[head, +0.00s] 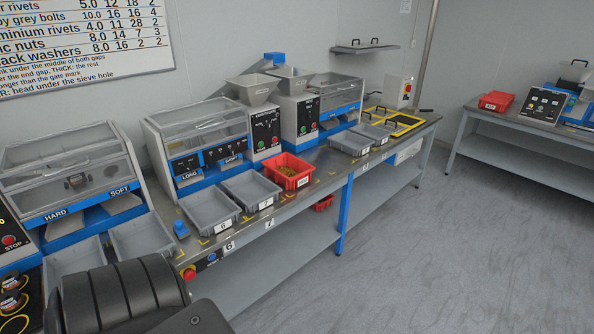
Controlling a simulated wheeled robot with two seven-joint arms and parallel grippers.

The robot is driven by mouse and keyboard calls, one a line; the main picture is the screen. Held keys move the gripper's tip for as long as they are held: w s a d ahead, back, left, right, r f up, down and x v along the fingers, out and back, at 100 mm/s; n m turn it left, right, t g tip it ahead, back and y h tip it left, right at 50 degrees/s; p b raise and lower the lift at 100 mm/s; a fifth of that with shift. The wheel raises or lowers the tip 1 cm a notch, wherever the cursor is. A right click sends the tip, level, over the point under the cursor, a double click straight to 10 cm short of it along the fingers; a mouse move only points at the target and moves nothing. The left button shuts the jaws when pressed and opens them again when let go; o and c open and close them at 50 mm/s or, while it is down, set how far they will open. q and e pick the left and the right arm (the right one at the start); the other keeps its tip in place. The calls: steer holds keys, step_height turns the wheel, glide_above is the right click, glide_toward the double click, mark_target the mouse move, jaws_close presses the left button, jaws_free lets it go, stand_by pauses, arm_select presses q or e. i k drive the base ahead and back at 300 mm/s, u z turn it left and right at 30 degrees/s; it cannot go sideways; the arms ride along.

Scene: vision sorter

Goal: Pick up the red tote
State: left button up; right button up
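A red tote (305,180) stands on the long workbench, right of two grey trays, with small brownish pieces inside and a white label on its front. A second red tote (496,102) sits on the separate bench at the right; its contents are hard to make out. A small red item (323,203) shows below the bench top, under the first tote, mostly hidden. Neither of my grippers is in view. A dark rounded part of my own body covers the bottom left.
Grey trays (211,207) line the front of the workbench (275,223), below machines with clear covers (68,165) and hoppers (252,88). A yellow-edged panel (404,122) lies at the far end. A blue block (181,229) stands near the front. The grey floor (400,260) is clear.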

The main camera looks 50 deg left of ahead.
mark_target(287, 170)
steer(key=z, duration=0.05)
steer(key=i, duration=1.9)
steer(key=u, duration=0.55)
steer(key=i, duration=1.25)
steer(key=u, duration=1.75)
steer(key=i, duration=0.8)
steer(key=u, duration=0.55)
